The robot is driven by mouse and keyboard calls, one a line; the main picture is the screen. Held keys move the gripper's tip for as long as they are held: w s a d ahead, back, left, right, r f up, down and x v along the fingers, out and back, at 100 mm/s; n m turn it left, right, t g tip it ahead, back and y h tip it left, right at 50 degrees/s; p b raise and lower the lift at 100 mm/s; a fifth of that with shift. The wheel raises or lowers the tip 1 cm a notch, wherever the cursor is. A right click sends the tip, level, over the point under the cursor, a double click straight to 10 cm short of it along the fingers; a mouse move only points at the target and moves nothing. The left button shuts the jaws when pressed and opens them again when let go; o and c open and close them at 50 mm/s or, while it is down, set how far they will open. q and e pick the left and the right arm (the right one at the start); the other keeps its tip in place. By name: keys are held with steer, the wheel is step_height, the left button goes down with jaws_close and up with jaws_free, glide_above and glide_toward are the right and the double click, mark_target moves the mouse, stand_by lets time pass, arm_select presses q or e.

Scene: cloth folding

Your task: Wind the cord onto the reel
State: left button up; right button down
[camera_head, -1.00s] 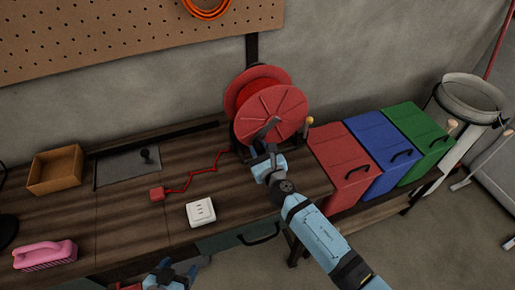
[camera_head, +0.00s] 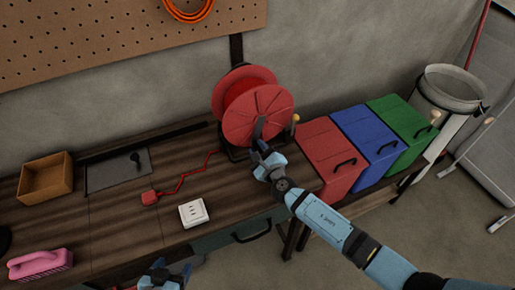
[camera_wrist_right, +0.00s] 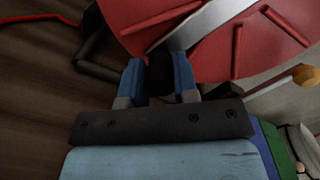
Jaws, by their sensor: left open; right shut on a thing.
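The red reel (camera_head: 250,105) stands at the back right end of the workbench. A red cord (camera_head: 187,181) lies in a zigzag on the bench, from a red plug (camera_head: 149,198) to the reel's lower left. My right gripper (camera_head: 262,150) is at the lower front of the reel, shut on the dark grip (camera_wrist_right: 160,72) of its crank. The metal crank arm (camera_wrist_right: 178,27) crosses the red disc in the right wrist view. My left gripper (camera_head: 162,277) is open at the bottom edge, partly cut off, away from the cord.
A white socket block (camera_head: 193,213) lies near the bench's front edge. A wooden box (camera_head: 45,178), a dark plate (camera_head: 117,170) and a pink brush (camera_head: 40,263) lie to the left. Red (camera_head: 325,150), blue (camera_head: 365,135) and green (camera_head: 402,120) bins stand right of the reel. A wooden knob (camera_head: 295,118) is beside the reel.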

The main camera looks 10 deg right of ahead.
stand_by(0.3)
steer(key=c, duration=0.9)
jaws_free()
steer(key=shift+s, duration=0.1)
steer(key=v, duration=1.3)
steer(key=shift+s+d, duration=0.1)
steer(key=shift+s, duration=0.25)
